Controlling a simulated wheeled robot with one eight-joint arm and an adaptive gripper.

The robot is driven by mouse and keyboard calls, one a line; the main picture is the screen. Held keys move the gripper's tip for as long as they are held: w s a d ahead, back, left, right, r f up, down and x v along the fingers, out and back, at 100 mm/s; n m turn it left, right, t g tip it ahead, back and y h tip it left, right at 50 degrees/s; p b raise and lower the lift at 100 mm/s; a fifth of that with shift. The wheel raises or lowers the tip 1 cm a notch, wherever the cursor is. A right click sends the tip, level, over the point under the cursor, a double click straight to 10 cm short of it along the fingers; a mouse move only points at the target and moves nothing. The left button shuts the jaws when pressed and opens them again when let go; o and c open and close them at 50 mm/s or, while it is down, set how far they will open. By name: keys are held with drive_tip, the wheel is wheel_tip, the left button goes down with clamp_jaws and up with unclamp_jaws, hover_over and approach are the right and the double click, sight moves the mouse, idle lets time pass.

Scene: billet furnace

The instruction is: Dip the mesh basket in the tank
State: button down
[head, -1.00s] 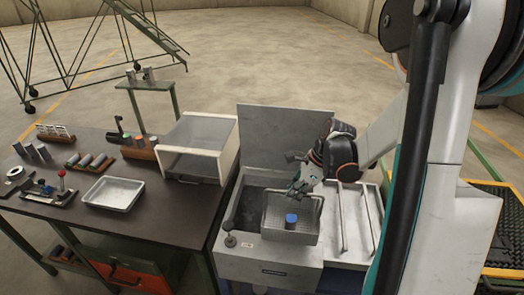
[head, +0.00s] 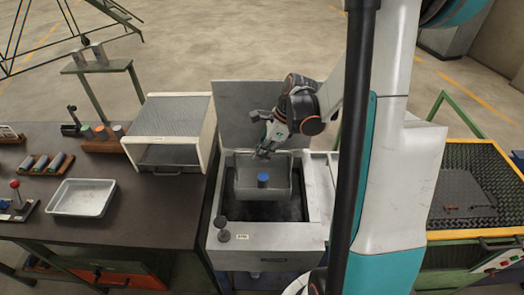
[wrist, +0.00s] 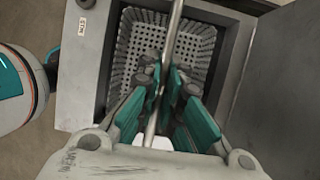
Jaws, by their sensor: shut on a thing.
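The grey mesh basket (head: 250,193) is over the dark opening of the grey tank (head: 262,245) in the head view. A blue-topped cylinder (head: 263,178) is in it. My gripper (head: 266,150) is above the basket, shut on its handle. In the wrist view my gripper's teal fingers (wrist: 166,92) close around the handle bar (wrist: 172,45). The perforated basket (wrist: 133,50) shows below them, within the tank's rim (wrist: 85,65). The fingers hide part of the basket, and the cylinder cannot be seen there. How deep the basket sits is hard to tell.
The tank's lid (head: 240,112) stands open behind it. A dark bench (head: 150,205) at left holds a metal tray (head: 82,198) and a clear-topped box (head: 172,130). A knob (head: 221,224) stands on the tank's front left corner.

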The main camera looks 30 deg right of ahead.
wheel_tip(320, 180, down, 23)
drive_tip(key=b, duration=1.9)
drive_tip(key=shift+b, duration=0.4)
idle(2.4)
